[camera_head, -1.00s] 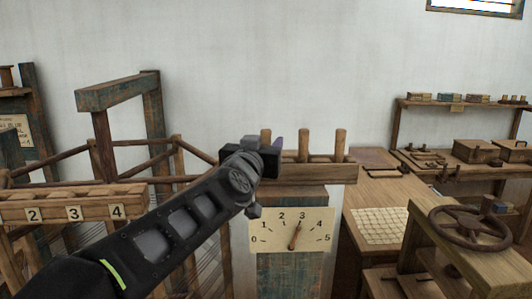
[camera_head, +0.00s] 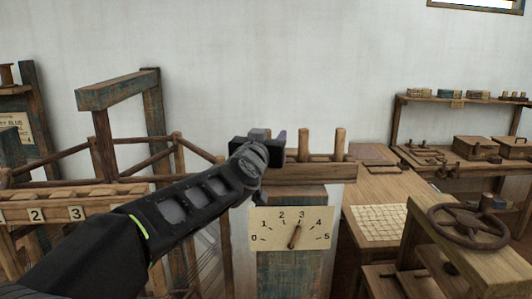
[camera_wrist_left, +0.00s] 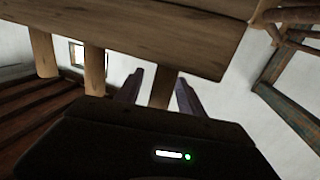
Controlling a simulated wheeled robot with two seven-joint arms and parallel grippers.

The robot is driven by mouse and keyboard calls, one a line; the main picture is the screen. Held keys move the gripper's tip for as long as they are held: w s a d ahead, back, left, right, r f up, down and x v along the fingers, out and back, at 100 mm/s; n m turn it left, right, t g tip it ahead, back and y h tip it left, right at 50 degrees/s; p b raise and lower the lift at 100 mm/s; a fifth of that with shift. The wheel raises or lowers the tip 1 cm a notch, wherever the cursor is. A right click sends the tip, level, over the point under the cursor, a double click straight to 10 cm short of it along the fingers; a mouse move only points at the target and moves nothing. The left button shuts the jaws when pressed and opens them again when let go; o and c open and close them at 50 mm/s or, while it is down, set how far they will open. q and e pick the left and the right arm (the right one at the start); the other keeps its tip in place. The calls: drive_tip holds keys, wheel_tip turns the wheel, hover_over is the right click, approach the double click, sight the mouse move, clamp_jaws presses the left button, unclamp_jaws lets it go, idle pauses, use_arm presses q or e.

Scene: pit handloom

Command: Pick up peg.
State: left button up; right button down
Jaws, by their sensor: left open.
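Wooden pegs stand upright in a wooden rack. The middle peg (camera_head: 303,145) and the right peg (camera_head: 339,143) show clear in the head view. The left peg is hidden behind my left gripper (camera_head: 276,138) there. In the left wrist view, the rack (camera_wrist_left: 150,35) hangs across the top, with the pegs pointing down. One peg (camera_wrist_left: 164,90) lies between the two open fingers of my left gripper (camera_wrist_left: 159,92), with gaps visible on both sides. Two other pegs (camera_wrist_left: 95,70) are to its left. My right gripper is out of view.
Below the rack is a dial plate (camera_head: 291,228) numbered 0 to 5. A numbered wooden beam (camera_head: 75,200) lies left, partly behind my arm. A workbench (camera_head: 378,190) and a wheel (camera_head: 468,228) stand right. The wall above the rack is clear.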

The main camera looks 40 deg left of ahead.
use_arm(q)
drive_tip(key=shift+c, duration=0.5)
clamp_jaws()
